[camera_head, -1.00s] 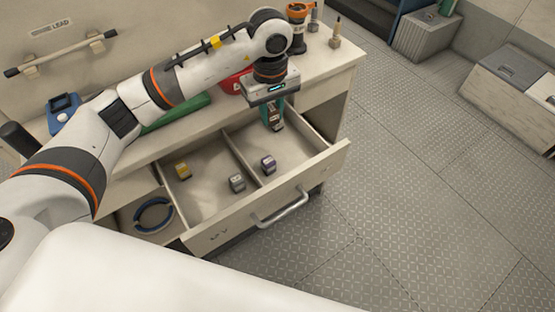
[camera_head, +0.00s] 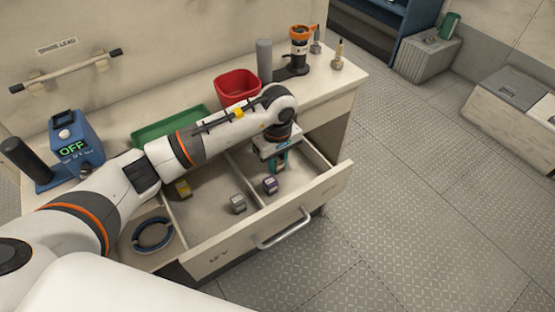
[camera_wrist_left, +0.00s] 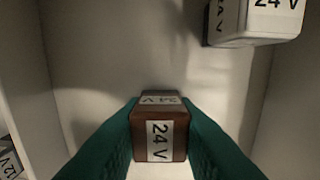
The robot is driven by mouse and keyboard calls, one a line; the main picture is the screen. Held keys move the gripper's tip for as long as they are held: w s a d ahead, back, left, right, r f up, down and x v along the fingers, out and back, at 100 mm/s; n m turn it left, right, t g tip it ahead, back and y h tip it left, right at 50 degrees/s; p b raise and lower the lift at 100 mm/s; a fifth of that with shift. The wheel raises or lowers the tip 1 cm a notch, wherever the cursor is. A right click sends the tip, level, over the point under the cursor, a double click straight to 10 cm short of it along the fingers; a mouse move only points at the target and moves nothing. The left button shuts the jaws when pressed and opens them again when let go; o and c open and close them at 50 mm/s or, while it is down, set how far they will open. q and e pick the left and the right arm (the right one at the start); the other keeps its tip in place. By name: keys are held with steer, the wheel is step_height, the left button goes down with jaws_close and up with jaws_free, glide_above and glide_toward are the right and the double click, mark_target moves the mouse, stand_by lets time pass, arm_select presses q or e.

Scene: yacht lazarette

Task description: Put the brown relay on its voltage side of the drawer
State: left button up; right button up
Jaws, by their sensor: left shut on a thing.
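My left gripper (camera_head: 278,163) is shut on the brown relay (camera_wrist_left: 160,133), labelled 24 V, which shows between the teal fingers in the left wrist view. The gripper is down in the right compartment of the open drawer (camera_head: 300,215), right of the divider (camera_head: 246,178). Whether the relay touches the drawer floor I cannot tell. A purple relay (camera_head: 270,186) lies in the same compartment. A yellow relay (camera_head: 183,188) and a grey relay (camera_head: 238,204) lie in the left compartment. My right gripper is out of view.
In the left wrist view, a pale-looking 24 V relay (camera_wrist_left: 254,22) is at upper right and a 12 V relay (camera_wrist_left: 8,158) beyond a wall at lower left. A red bin (camera_head: 237,86), green tray (camera_head: 170,125) and blue device (camera_head: 75,145) stand on the bench. A blue ring (camera_head: 152,234) lies left of the drawer.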

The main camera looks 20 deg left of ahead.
mark_target(277, 159)
arm_select(q)
steer(key=shift+f, duration=0.1)
steer(key=o, duration=1)
steer(key=shift+r, duration=0.3)
step_height(277, 159, up, 12)
steer(key=shift+f+b, duration=0.15)
steer(key=shift+b, duration=0.45)
